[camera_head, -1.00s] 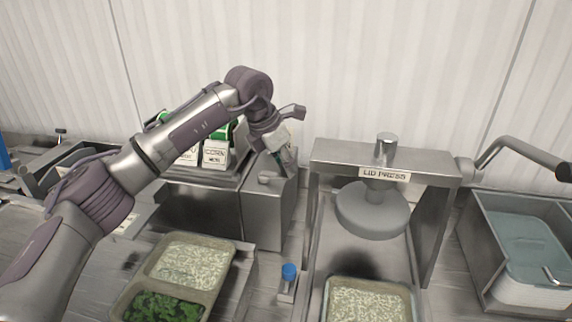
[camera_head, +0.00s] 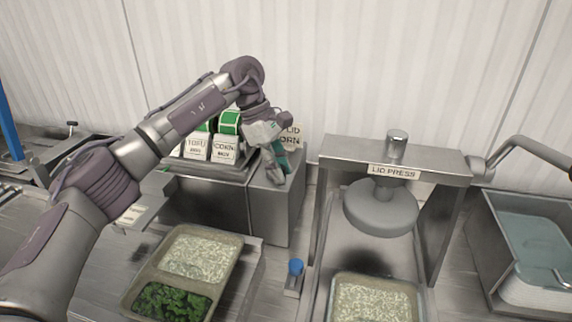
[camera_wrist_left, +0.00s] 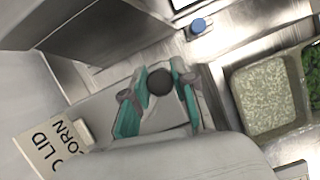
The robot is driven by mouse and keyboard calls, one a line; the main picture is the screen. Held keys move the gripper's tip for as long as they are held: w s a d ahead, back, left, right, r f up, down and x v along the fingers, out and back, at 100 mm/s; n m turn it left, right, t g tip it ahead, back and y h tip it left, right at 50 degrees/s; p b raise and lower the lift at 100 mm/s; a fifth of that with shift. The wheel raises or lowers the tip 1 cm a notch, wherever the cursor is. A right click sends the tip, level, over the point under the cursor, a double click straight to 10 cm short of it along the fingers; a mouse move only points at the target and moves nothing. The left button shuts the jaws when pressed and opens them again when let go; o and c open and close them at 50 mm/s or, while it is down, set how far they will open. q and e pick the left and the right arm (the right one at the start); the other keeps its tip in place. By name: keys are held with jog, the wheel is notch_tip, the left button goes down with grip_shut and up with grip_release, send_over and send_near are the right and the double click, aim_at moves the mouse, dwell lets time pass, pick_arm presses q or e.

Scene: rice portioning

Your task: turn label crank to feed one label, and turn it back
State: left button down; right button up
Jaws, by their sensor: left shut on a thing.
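In the head view the gripper hides most of the crank. My right gripper is not in view.
The lid press (camera_head: 396,150) stands right of the dispenser, with a rice tray (camera_head: 374,279) below it. A tray (camera_head: 236,243) of rice and greens sits in front of the dispenser. A blue-capped item (camera_head: 295,267) stands between them. A metal bin (camera_head: 490,245) is at right.

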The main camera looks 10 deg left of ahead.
pick_arm(q)
jog(key=m, duration=0.1)
jog(key=a+m+g, duration=0.1)
jog(key=m, duration=0.1)
jog(key=shift+s+a+r+m+y+p, duration=0.2)
jog(key=shift+s+a+m+y+p, duration=0.1)
jog(key=shift+s+m+p, duration=0.1)
jog(key=shift+a+m+g+y+p, duration=0.2)
jog(key=shift+a+m+g, duration=0.15)
jog(key=shift+m, duration=0.45)
jog(key=shift+a+m+g+y+p, duration=0.15)
jog(key=shift+a+m+g+y, duration=0.2)
jog(key=shift+m, duration=0.45)
jog(key=shift+a, duration=0.1)
jog(key=c, duration=0.9)
grip_release()
jog(key=shift+f, duration=0.15)
jog(key=v, duration=0.7)
jog(key=shift+a+r, duration=0.25)
